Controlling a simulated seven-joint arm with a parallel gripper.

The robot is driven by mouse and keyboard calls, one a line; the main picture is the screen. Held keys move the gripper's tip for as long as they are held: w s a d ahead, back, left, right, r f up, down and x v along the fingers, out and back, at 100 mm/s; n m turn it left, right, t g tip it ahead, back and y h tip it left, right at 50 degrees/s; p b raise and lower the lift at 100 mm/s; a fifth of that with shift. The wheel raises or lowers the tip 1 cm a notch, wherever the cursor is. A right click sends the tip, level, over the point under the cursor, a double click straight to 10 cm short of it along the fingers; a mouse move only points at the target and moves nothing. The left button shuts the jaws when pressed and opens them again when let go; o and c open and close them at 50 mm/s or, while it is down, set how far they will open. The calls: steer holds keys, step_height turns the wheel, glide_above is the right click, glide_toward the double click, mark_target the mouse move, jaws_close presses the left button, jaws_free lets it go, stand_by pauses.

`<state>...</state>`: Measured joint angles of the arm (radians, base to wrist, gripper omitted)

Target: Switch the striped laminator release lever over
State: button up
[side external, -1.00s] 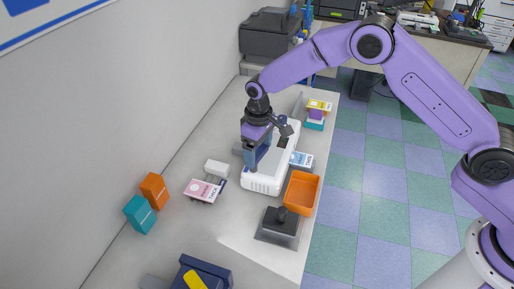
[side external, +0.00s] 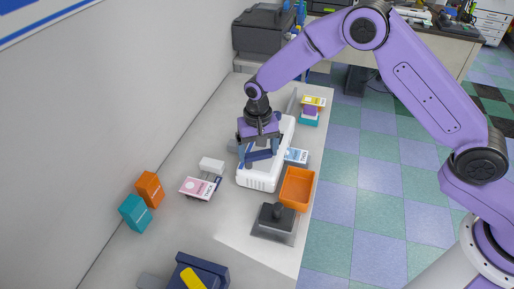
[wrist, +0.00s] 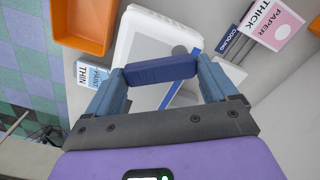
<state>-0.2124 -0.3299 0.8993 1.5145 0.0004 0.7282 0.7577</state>
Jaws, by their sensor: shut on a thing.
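The white laminator (side external: 258,178) stands on the counter; its top and a grey panel also fill the middle of the wrist view (wrist: 150,35). My gripper (side external: 261,158) is over it, pointing down. In the wrist view the fingers (wrist: 160,75) are well apart and press on the two ends of a dark blue bar (wrist: 160,68), so the gripper is shut on it. The bar lies across the view above the laminator's top. Stripes are not clear on it, and I cannot tell whether it is the release lever or how it joins the laminator.
An orange tray (side external: 298,188) and a black device with a knob (side external: 277,217) stand near the laminator's front right. A pink thick-paper pack (side external: 199,187) and a white block (side external: 211,165) lie to the left.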

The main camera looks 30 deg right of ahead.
mark_target(258, 154)
steer(key=shift+m, duration=0.4)
steer(key=o, duration=0.8)
steer(key=shift+r, duration=0.15)
step_height(258, 154, up, 17)
steer(key=shift+r, duration=0.15)
steer(key=shift+s, duration=0.1)
stand_by(0.3)
steer(key=s+d+n, duration=0.5)
steer(key=s+d, duration=0.1)
steer(key=s, duration=0.5)
steer(key=s+d+n, duration=0.5)
steer(key=s+d, duration=0.2)
steer(key=s, duration=0.5)
steer(key=s+d+n, duration=0.5)
steer(key=s+d, duration=0.2)
steer(key=s, duration=0.4)
steer(key=shift+s+d+f+n, duration=0.2)
steer(key=shift+s+n, duration=0.05)
steer(key=shift+n, duration=0.15)
